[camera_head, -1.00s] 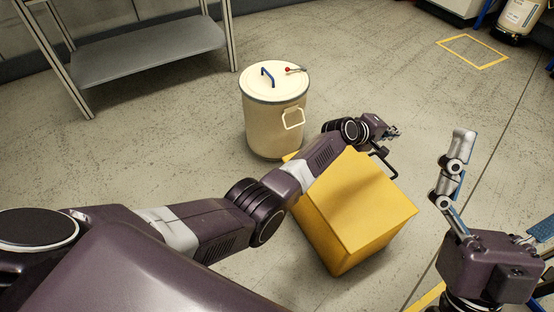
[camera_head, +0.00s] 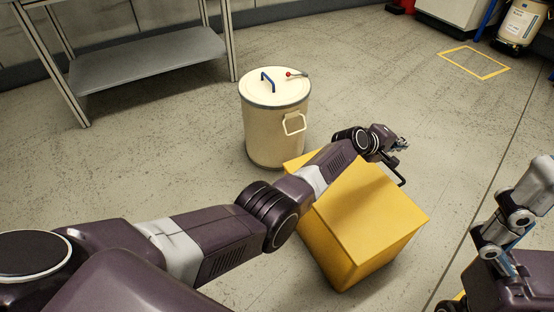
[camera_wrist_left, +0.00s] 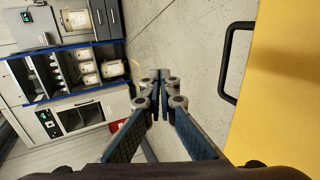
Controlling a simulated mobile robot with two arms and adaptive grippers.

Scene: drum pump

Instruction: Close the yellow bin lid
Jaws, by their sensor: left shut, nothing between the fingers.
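The yellow bin (camera_head: 365,225) stands on the floor in the head view. Its lid (camera_head: 370,205) looks flat on top, and I see no gap along the near edges; the far left part is hidden behind my left arm. A black handle (camera_head: 398,170) sticks out at the far edge and also shows in the left wrist view (camera_wrist_left: 228,62). My left gripper (camera_head: 402,143) is shut and empty, just beyond that far edge. In the left wrist view its fingertips (camera_wrist_left: 160,76) meet left of the handle, apart from it. My right gripper (camera_head: 515,215) is partly cut off at the right edge.
A cream drum (camera_head: 275,125) with a blue-handled lid stands close behind the bin. A grey shelf (camera_head: 150,62) is at the back left. Yellow floor marking (camera_head: 474,62) lies at the back right. Open floor lies right of the bin.

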